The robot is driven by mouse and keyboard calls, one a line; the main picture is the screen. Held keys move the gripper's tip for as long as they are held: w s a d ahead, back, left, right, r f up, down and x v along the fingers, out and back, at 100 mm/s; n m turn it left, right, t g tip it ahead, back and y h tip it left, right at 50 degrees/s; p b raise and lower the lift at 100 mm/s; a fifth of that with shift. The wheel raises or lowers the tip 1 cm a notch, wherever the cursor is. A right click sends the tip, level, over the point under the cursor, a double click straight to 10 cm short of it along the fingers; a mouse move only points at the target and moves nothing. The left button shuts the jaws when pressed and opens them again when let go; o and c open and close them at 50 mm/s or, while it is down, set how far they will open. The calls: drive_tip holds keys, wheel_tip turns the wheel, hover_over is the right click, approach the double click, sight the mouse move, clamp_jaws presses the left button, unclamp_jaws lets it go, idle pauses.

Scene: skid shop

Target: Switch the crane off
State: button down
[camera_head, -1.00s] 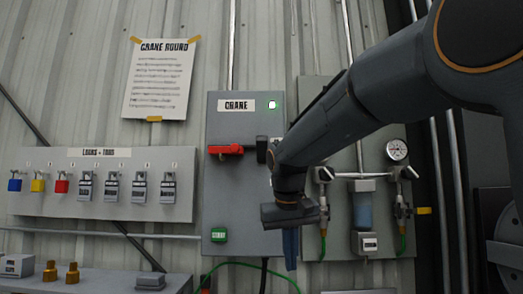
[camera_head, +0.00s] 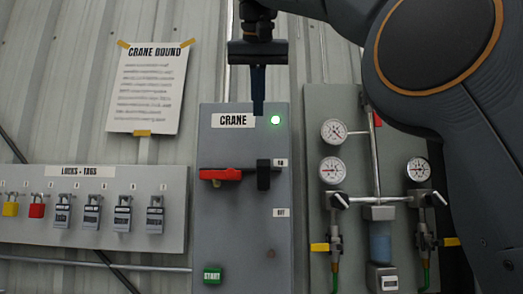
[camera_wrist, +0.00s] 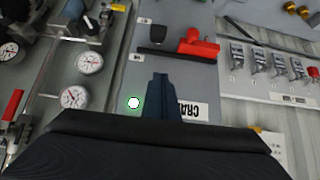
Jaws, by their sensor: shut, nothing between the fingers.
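The grey crane box (camera_head: 240,235) is on the wall in the middle of the head view. Its "CRANE" label (camera_head: 233,121) and a lit green lamp (camera_head: 276,120) are at the top. A red handle (camera_head: 220,175) lies level across its front, joined by a dark bar to a black knob (camera_head: 263,175) level with the upper label, which seems to read ON. A lower label (camera_head: 281,212) seems to read OFF. My gripper (camera_head: 258,108) is shut and empty, pointing down at the box's top edge. In the wrist view its fingers (camera_wrist: 161,82) appear short of the red handle (camera_wrist: 198,46).
A green START button (camera_head: 212,274) is low on the box. A board of locks and tags (camera_head: 90,180) is to the left, under a paper notice (camera_head: 147,88). Gauges (camera_head: 333,170) and pipes stand close to the right.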

drive_tip(key=d, duration=0.1)
hover_over(263, 161)
drive_tip(key=w, duration=0.3)
wheel_tip(263, 161, down, 7)
drive_tip(key=shift+w+d+f, duration=0.1)
drive_tip(key=shift+w, duration=0.05)
drive_tip(key=shift+s+f, duration=0.4)
drive_tip(key=shift+f, duration=0.4)
drive_tip(key=shift+s+f, duration=0.25)
drive_tip(key=shift+s, duration=0.05)
drive_tip(key=shift+s+f, duration=0.3)
drive_tip(key=shift+f, duration=0.35)
drive_tip(key=shift+a, duration=0.2)
drive_tip(key=shift+f+b, duration=0.15)
drive_tip(key=shift+b, duration=0.2)
